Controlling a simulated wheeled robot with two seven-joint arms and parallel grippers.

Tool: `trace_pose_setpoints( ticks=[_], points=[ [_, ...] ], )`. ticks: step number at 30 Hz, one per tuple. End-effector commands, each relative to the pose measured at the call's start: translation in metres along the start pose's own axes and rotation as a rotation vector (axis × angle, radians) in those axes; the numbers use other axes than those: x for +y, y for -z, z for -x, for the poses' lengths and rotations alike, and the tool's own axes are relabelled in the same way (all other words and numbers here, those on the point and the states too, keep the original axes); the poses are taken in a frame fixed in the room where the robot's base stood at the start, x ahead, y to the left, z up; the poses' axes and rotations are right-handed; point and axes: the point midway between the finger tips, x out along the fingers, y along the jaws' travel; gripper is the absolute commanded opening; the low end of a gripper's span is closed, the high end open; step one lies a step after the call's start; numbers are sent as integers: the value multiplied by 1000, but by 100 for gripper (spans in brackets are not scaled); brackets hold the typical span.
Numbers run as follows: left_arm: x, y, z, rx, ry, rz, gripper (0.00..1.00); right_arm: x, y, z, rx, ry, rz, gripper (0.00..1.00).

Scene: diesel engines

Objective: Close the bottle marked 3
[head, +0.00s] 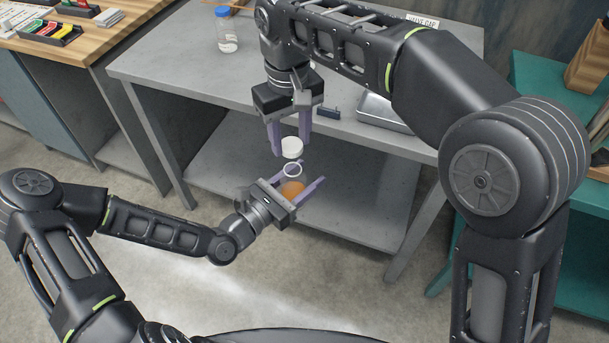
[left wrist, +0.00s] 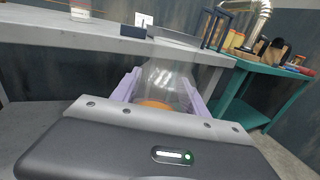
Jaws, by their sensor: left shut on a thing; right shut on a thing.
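My left gripper (head: 305,187) is shut on a clear bottle (head: 293,171) with orange contents, held in the air in front of the grey table. Its open mouth faces up and no number is readable on it. In the left wrist view the bottle (left wrist: 163,76) stands between the two purple fingers, with its lower part hidden by the gripper body. My right gripper (head: 290,142) points down from above and is shut on a white cap (head: 292,149). The cap is above the bottle's mouth, with a small gap showing between them.
The grey table (head: 165,65) with a lower shelf is behind the grippers. On it are a blue-capped bottle (head: 227,32), a small dark object (head: 328,113) and a metal tray (head: 378,110). A wooden-topped bench is at left, a teal one at right.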

Motion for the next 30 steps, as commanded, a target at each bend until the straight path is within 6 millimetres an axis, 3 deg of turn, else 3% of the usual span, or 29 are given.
trace_pose_setpoints(
  ticks=[8, 21, 30],
  points=[
    [0, 0, 0, -1, 0, 0, 0, 0, 0, -3, 0, 0, -2, 7],
    [0, 0, 0, -1, 0, 0, 0, 0, 0, -37, 0, 0, -2, 7],
    [0, 0, 0, -1, 0, 0, 0, 0, 0, -40, 1, 0, -2, 7]
  ],
)
